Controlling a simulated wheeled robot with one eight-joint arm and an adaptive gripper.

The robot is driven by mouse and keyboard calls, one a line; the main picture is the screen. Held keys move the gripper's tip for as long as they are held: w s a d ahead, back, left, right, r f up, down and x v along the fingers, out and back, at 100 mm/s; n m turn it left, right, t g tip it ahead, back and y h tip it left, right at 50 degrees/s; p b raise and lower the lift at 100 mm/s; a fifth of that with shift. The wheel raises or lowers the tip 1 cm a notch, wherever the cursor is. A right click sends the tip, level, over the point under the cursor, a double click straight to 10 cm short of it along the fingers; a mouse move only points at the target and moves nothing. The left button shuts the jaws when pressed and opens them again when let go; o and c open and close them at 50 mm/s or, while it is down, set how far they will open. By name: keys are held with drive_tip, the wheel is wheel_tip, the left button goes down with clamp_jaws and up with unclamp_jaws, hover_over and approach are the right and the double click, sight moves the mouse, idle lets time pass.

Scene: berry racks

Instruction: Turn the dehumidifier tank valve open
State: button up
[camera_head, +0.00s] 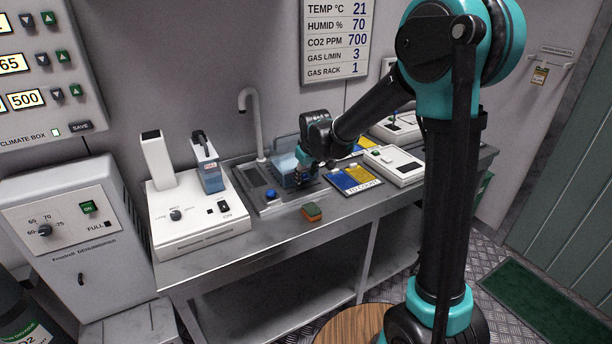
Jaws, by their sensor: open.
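The dehumidifier (85,260) is a grey-white cabinet at the left, with a dial (45,231), a green ON switch (88,207) and a FULL mark on its sloped panel. I cannot make out a tank valve. My gripper (302,172) is open, over the sink area of the bench, far to the right of the dehumidifier. Its fingertips are small and partly lost against a clear blue-tinted container (290,177).
A climate panel (45,80) hangs above the dehumidifier.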

drive_tip(key=shift+w+f, duration=0.1)
drive_tip(key=shift+f, duration=0.2)
drive_tip(key=shift+c, duration=0.5)
clamp_jaws()
